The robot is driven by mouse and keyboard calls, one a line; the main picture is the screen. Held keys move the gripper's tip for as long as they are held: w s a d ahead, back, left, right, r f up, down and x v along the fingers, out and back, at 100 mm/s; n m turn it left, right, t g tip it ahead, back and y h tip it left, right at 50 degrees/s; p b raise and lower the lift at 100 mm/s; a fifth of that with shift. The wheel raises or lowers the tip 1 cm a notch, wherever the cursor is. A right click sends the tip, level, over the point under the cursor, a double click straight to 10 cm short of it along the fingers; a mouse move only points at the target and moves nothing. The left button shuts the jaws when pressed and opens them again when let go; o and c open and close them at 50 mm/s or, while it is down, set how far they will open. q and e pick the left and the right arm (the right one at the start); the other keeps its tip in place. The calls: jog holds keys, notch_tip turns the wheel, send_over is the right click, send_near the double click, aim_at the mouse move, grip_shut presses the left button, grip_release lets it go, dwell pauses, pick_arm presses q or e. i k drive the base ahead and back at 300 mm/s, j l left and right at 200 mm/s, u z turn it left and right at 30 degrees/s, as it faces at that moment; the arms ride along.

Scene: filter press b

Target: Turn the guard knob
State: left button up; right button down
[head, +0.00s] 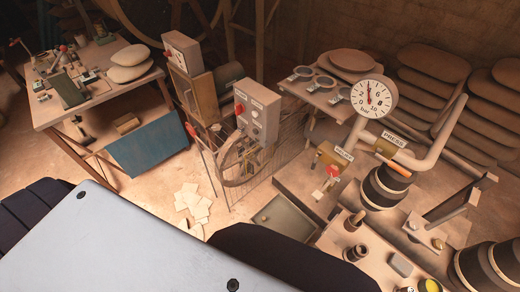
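No knob in the head view has a label I can read as guard. A grey control box (257,112) stands near the middle, with a red button or knob (239,109) at its left edge and small round fittings and labels on its face. Below it is a wheel (240,160) beside a wire mesh guard (283,158). A red knob (333,171) sits by the relief label on the pipework to the right. Neither of my grippers shows; only dark and grey parts of my own body fill the bottom left.
A pressure gauge (375,97) stands on thick pipework at the right. A wooden workbench (98,112) with tools and sacks is at the left, a blue panel (148,148) below it. Papers (191,203) lie on the floor. Sacks are stacked at the back right.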

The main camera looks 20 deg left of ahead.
aim_at(216, 128)
jog(key=u, duration=1.3)
jog(key=i+j+z, duration=0.1)
jog(key=j+z, duration=0.35)
jog(key=z, duration=0.25)
jog(key=j+z, duration=0.35)
jog(key=i+l, duration=0.05)
